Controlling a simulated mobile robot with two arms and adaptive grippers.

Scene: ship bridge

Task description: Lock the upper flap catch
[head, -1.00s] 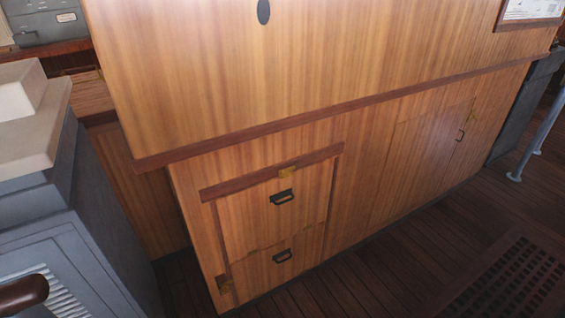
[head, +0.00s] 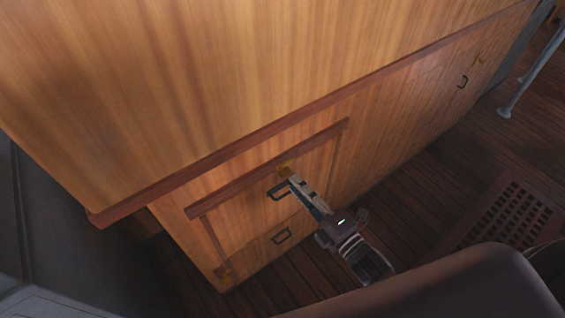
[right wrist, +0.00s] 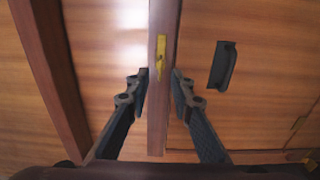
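The upper flap catch is a small brass piece (head: 285,170) at the top edge of the upper flap in the wooden cabinet. In the right wrist view the catch (right wrist: 160,55) shows as a yellow plate on a dark wooden strip. My right gripper (head: 290,180) reaches the catch area in the head view and covers part of it. In the right wrist view my right gripper (right wrist: 160,84) is open, with one finger on each side of the strip, just below the catch. I cannot tell whether the fingers touch the wood. My left gripper is not in view.
A black flap handle (head: 278,190) sits close beside the right gripper and also shows in the right wrist view (right wrist: 222,66). A long wooden ledge (head: 260,133) juts out above. A floor grating (head: 510,210) lies right.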

